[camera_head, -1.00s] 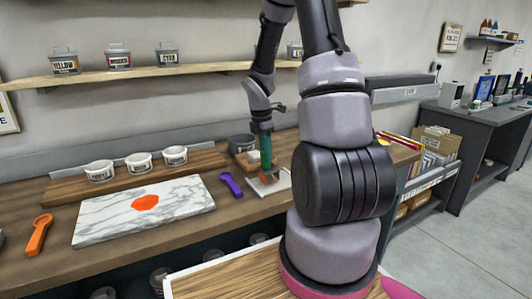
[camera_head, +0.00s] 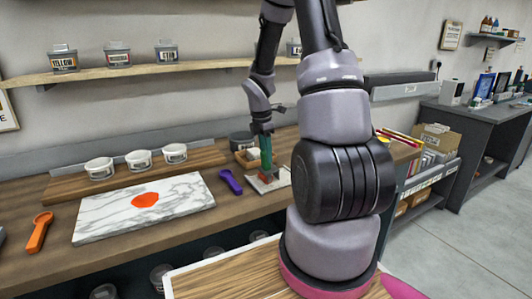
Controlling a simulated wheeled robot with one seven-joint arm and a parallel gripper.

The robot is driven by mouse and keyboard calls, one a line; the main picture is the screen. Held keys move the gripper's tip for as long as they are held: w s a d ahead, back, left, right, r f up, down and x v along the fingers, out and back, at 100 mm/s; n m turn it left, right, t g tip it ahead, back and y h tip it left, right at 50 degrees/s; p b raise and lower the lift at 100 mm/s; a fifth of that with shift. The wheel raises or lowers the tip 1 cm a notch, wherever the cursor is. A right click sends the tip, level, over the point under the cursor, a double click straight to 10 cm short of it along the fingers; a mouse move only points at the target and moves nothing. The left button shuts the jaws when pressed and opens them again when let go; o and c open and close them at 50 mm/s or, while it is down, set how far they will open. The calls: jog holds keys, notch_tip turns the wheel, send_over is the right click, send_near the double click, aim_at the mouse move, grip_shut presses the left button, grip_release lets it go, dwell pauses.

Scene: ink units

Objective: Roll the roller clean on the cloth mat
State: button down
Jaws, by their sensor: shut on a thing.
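My gripper (camera_head: 262,134) points down over the right part of the bench and is shut on the roller (camera_head: 266,155), whose upright green handle shows below the jaws. The roller's lower end is at a pale cloth mat (camera_head: 283,179), on a small dark reddish patch. The roller's drum is too small to make out, and I cannot tell whether it touches the mat. My arm hides what lies just right of the mat.
A marble slab (camera_head: 100,222) with an orange-red ink blob (camera_head: 145,200) lies left of the mat. A purple scoop (camera_head: 230,182) lies between them. An orange scoop (camera_head: 40,233) lies at far left. White cups (camera_head: 140,160) stand behind the slab. A dark pot (camera_head: 240,140) stands behind the roller.

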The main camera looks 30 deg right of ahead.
aim_at(274, 166)
jog(key=shift+d+r, duration=0.1)
jog(key=shift+d, duration=1.7)
jog(key=shift+a, duration=1.8)
jog(key=shift+d, duration=3.5)
notch_tip(274, 166, up, 6)
jog(key=shift+w+f, duration=0.15)
jog(key=shift+f, duration=0.05)
